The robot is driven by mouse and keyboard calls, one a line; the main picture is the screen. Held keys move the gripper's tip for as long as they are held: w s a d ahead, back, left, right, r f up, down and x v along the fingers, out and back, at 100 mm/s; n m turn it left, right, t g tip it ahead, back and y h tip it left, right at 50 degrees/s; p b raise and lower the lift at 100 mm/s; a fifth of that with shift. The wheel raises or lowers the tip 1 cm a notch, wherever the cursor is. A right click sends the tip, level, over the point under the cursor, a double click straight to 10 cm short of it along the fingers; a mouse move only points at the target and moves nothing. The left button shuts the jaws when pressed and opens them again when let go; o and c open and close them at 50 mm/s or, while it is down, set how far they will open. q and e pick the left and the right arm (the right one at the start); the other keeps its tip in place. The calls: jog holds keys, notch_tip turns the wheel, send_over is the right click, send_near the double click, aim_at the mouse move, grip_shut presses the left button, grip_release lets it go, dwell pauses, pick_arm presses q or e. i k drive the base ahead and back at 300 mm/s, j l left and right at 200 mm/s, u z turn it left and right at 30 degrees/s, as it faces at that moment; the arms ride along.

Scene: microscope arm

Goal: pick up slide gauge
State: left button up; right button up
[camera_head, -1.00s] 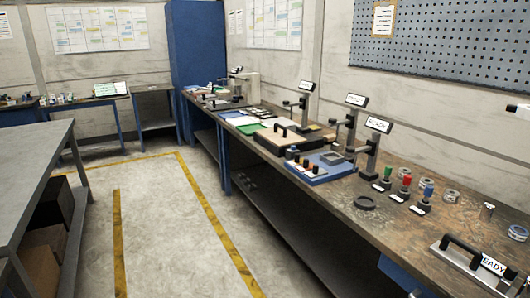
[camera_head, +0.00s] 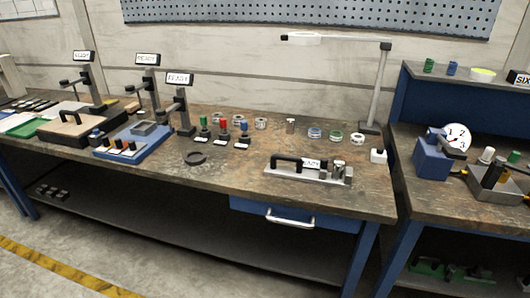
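I cannot tell for sure which thing is the slide gauge. A flat metal block with a black arched handle (camera_head: 318,176) lies near the front edge of the workbench (camera_head: 230,183); a white label and small metal posts show on it. Three dark stands with READY signs (camera_head: 180,100) rise at the left of the bench. Neither of my grippers is in view.
A blue tray (camera_head: 131,142) and a handled wooden board (camera_head: 73,126) lie at left. Red, green and blue-topped pieces (camera_head: 223,130) and several tape rolls (camera_head: 315,134) stand behind. A lamp (camera_head: 380,90) rises at the right rear. A second bench (camera_head: 440,205) with a dial stands right.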

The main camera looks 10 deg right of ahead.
aim_at(308, 165)
jog(key=k+j+z, duration=0.1)
jog(key=z, duration=0.3)
jog(key=k+j+z, duration=0.1)
jog(key=j+z, duration=0.3)
jog(key=i, duration=0.15)
